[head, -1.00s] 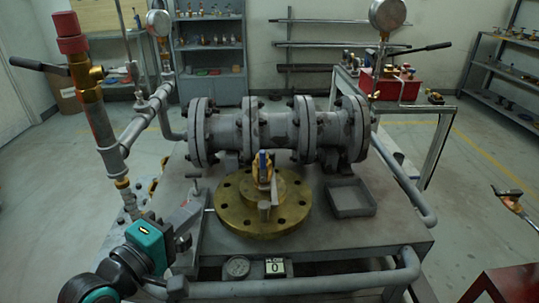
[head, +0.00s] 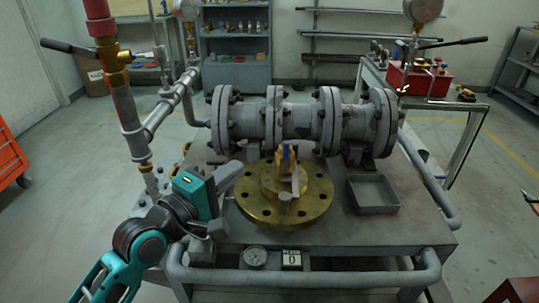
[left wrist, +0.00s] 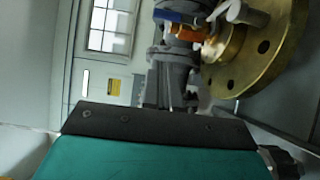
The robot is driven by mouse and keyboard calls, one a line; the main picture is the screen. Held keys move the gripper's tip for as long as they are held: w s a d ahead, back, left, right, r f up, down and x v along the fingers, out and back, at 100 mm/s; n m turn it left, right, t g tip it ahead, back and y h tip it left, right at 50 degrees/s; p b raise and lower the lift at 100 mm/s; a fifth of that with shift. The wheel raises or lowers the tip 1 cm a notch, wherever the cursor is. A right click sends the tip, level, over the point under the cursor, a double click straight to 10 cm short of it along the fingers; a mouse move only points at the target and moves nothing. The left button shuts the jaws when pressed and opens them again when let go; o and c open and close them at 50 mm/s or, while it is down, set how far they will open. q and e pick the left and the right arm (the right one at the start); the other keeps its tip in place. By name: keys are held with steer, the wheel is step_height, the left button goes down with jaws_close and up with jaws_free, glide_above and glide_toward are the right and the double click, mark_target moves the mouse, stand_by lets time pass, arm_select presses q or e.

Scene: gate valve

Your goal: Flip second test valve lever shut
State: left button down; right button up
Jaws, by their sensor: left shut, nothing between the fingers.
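A small brass valve with a blue lever (head: 285,157) stands on a round brass flange (head: 252,212) at the middle of the bench. The lever looks upright in the head view. In the left wrist view the blue lever (left wrist: 177,17) shows at the top, beside the flange (left wrist: 243,78). My left gripper (head: 232,174), teal and grey, is just left of the flange, shut and empty. It looks apart from the lever; its fingertips are hard to make out. I cannot tell from marks which valve is the second one. My right gripper is not in view.
A large grey flanged pipe (head: 300,123) lies behind the brass flange. A grey tray (head: 372,194) sits to the right. A red-topped pipe with a black lever (head: 68,47) rises at the left. A grey rail (head: 300,278) and a gauge (head: 255,257) are at the front.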

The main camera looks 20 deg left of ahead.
mark_target(286, 158)
arm_select(q)
steer(key=w+d, duration=0.5)
steer(key=w, duration=0.2)
steer(key=shift+w+d, duration=0.15)
steer(key=shift+d, duration=0.05)
steer(key=shift+w, duration=0.15)
